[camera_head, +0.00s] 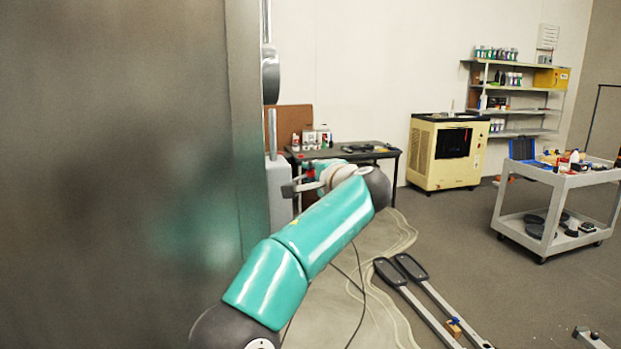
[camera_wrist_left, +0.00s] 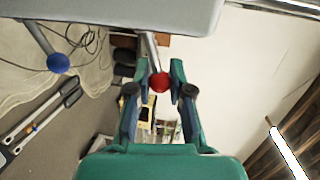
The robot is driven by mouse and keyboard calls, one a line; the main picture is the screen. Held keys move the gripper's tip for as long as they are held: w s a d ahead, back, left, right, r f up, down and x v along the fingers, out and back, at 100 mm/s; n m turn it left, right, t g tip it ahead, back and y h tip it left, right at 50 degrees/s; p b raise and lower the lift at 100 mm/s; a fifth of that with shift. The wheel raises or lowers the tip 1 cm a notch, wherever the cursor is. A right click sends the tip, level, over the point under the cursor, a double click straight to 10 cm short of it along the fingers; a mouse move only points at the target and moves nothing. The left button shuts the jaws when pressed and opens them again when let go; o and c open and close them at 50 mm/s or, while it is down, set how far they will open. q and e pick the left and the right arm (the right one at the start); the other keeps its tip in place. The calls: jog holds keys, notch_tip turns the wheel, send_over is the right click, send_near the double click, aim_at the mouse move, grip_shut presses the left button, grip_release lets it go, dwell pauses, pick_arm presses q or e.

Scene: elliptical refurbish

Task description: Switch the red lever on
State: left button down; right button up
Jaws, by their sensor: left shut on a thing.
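The red lever (camera_wrist_left: 160,82) is a metal rod with a red ball knob, coming out of a grey box (camera_wrist_left: 120,12) in the left wrist view. My left gripper (camera_wrist_left: 160,90) has one finger on each side of the red knob and is shut on it. A second lever with a blue ball knob (camera_wrist_left: 58,63) stands to the left, apart from the gripper. In the head view the grey box (camera_head: 279,185) shows past the large metal panel's edge, with my left gripper (camera_head: 297,187) beside it, small and partly hidden by my teal arm. My right gripper is out of view.
A large metal panel (camera_head: 110,150) fills the left of the head view. A dark table (camera_head: 385,153), a yellowish machine (camera_head: 440,155) and a grey cart (camera_head: 520,185) stand behind.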

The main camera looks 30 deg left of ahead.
pick_arm(q)
jog(key=shift+s+a+r+n, duration=0.1)
jog(key=shift+n, duration=0.5)
jog(key=shift+h, duration=0.3)
jog(key=c, duration=1.4)
grip_release()
jog(key=o, duration=0.4)
jog(key=shift+s+r, duration=0.1)
jog(key=shift+r, duration=0.05)
